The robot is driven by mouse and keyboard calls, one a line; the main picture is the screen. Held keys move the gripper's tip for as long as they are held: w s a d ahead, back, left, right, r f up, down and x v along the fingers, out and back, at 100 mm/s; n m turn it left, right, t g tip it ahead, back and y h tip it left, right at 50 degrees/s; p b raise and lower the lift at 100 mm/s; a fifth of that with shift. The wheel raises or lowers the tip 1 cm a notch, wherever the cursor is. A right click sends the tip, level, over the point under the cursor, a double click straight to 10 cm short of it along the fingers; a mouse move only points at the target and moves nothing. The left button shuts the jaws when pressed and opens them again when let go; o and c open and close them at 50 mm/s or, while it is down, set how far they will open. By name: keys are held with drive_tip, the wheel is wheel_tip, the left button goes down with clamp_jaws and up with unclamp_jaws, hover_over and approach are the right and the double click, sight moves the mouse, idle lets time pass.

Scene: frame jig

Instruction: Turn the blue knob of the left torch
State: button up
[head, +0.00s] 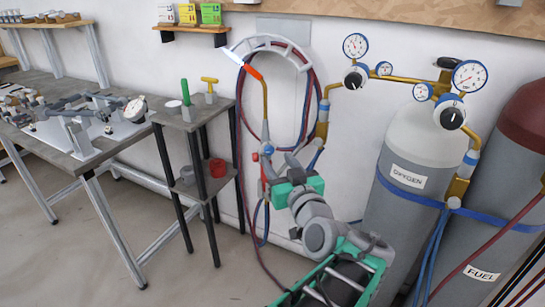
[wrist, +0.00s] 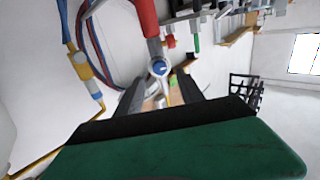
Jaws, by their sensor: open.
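The left torch (head: 265,105) hangs upright on the wall, with a brass tube and an orange-red upper end. Its small blue knob (head: 268,149) sits low on the torch, just above and left of my gripper (head: 284,168). In the wrist view the blue knob (wrist: 159,68) faces the camera, on a grey body below a red handle (wrist: 146,18). My gripper (wrist: 158,88) is open, with one dark finger on each side below the knob in the picture. The knob appears just beyond the fingertips; I cannot tell whether they touch it.
Hoses (head: 308,100) loop over a wall bracket (head: 270,42). A grey oxygen cylinder (head: 405,205) and a fuel cylinder (head: 500,195) stand at right. A small shelf stand (head: 190,118) is at left, beside the workbench (head: 60,140). Floor at front left is clear.

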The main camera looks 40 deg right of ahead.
sight(270, 150)
drive_tip(key=x, duration=0.4)
drive_tip(key=shift+w, duration=0.15)
drive_tip(key=shift+c, duration=0.3)
clamp_jaws()
